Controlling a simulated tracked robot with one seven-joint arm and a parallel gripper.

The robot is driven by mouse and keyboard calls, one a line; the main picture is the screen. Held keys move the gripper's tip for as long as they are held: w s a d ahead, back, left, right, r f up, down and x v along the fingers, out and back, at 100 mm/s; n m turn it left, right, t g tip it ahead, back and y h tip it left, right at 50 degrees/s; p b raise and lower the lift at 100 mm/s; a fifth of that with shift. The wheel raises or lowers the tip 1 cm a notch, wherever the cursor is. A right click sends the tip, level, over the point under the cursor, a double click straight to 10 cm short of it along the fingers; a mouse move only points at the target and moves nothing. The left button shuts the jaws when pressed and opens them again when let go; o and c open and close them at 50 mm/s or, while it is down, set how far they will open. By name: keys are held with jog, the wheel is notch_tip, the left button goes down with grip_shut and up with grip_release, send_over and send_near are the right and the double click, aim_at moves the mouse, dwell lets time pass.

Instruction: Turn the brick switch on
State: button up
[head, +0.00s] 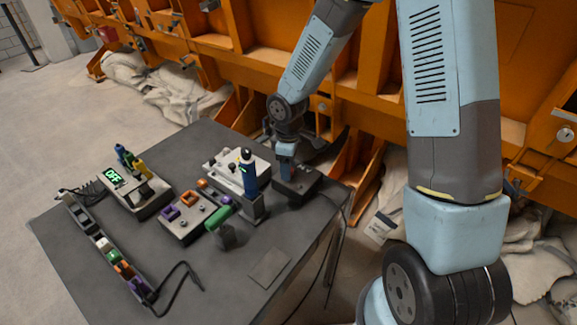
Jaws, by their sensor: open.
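My gripper (287,168) points down at the back right corner of the dark table, over or against a dark grey box (299,188). The box has a cable at its right side and may be the brick. My gripper hides part of the box's top, and I cannot make out a switch on it or tell whether they touch. The fingers are small in this view, with nothing visibly held. A box with a green display reading OFF (113,176) sits at the table's left.
A white device (222,170) and a blue upright tool (248,178) stand just left of my gripper. A green-handled piece (218,217), a box with purple and orange parts (176,222) and a long strip of coloured sockets (104,245) lie nearer. Orange framework rises behind. The front right tabletop is mostly clear.

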jog(key=shift+f, duration=0.15)
jog(key=c, duration=1)
